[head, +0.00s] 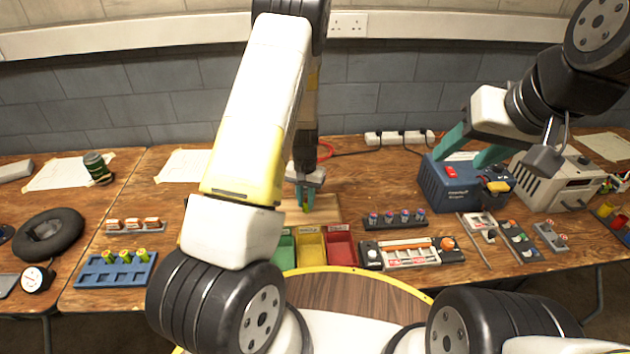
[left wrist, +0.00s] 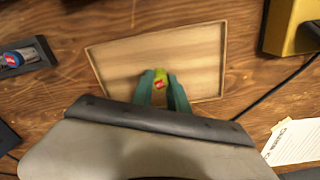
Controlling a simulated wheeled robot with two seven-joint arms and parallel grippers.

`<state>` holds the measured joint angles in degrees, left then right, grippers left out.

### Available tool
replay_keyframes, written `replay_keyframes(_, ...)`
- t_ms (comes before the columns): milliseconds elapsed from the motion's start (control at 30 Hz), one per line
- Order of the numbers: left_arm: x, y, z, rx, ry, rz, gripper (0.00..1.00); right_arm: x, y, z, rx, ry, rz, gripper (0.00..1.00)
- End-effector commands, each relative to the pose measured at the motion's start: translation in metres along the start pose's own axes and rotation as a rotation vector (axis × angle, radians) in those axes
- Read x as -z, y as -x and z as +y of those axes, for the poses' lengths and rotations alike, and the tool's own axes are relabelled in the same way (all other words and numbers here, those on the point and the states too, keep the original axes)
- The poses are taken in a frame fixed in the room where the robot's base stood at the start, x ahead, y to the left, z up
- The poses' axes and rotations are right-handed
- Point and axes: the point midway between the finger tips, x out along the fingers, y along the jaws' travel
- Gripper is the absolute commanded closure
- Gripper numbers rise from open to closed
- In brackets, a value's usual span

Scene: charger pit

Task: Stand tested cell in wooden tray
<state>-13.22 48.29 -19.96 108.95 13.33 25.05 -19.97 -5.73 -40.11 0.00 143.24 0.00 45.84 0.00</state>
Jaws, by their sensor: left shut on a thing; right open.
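My left gripper (head: 306,195) is shut on a yellow-green cell (left wrist: 161,76) with a red mark on its top end. In the left wrist view the cell lies between the teal fingertips (left wrist: 160,92), inside the outline of the shallow wooden tray (left wrist: 106,77). I cannot tell whether the cell touches the tray floor. Nothing else shows in the tray. In the head view the tray (head: 328,212) is partly hidden behind my left arm. My right gripper (head: 470,155) is open, its teal fingers above the blue box (head: 436,190) with a red switch.
A blue rack (head: 90,282) with several yellow-green cells stands at the left. Green, yellow and red bins (head: 340,250) sit at the front edge, near the tray. A dark rack of purple-topped cells (head: 395,219) is to the right. A red cable runs behind the tray.

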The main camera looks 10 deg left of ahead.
Motion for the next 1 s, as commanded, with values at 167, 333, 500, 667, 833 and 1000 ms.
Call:
replay_keyframes(167,0.000,-0.001,0.000,0.000,0.000,0.000,0.77,0.000,0.000,0.000,0.000,0.000,0.000,0.48)
replay_keyframes(333,0.000,-0.001,0.000,0.000,0.001,0.000,0.55,0.000,0.000,0.000,0.000,0.000,0.000,0.48)
replay_keyframes(500,0.000,0.000,0.000,0.000,0.001,0.000,0.55,0.000,0.000,0.000,0.000,0.000,0.000,0.48)
replay_keyframes(667,0.000,-0.001,0.000,0.000,0.001,0.000,0.55,0.000,0.000,0.000,0.000,0.000,0.000,0.48)
replay_keyframes(833,0.000,0.002,0.000,0.000,0.001,0.001,0.55,0.000,0.000,0.000,0.000,0.000,0.000,0.48)
replay_keyframes(1000,0.000,0.011,0.000,0.000,0.001,0.000,0.55,0.000,0.000,0.000,0.000,0.000,0.000,0.48)
